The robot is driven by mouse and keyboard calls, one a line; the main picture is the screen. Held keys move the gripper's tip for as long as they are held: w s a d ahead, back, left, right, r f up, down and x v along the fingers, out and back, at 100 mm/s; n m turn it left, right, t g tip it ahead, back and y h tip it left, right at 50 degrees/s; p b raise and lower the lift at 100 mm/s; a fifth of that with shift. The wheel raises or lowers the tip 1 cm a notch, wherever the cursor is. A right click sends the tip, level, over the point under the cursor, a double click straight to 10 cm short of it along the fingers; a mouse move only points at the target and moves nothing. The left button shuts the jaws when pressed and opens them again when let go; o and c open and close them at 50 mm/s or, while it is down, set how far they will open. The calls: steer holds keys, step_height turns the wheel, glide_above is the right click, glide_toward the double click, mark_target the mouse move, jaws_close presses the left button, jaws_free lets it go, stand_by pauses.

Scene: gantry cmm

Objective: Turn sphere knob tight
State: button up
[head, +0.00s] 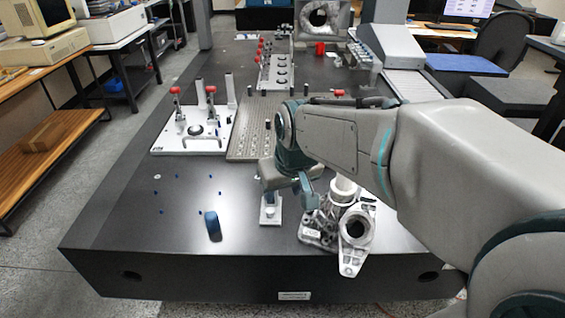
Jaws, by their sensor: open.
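A small pale stand (270,213) is on the dark table near its front, and I take it as the sphere knob's base. The knob itself is not clearly visible; my gripper covers the area just above the stand. My gripper (285,190) is open and low over the table, beside or above the stand. I cannot tell whether a finger touches anything.
A grey metal casting (356,232) stands close on the right. White fixture plates with red-knobbed clamps (187,144) and a perforated plate (247,142) lie behind. The front left tabletop is mostly clear.

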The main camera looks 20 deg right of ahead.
steer(key=s+r+p, duration=0.5)
steer(key=s+p, duration=0.1)
steer(key=shift+s+a+r+m+g+p, duration=0.25)
steer(key=shift+s+r+m+g+p, duration=0.05)
steer(key=shift+s+r+g+p, duration=0.1)
steer(key=shift+f, duration=0.15)
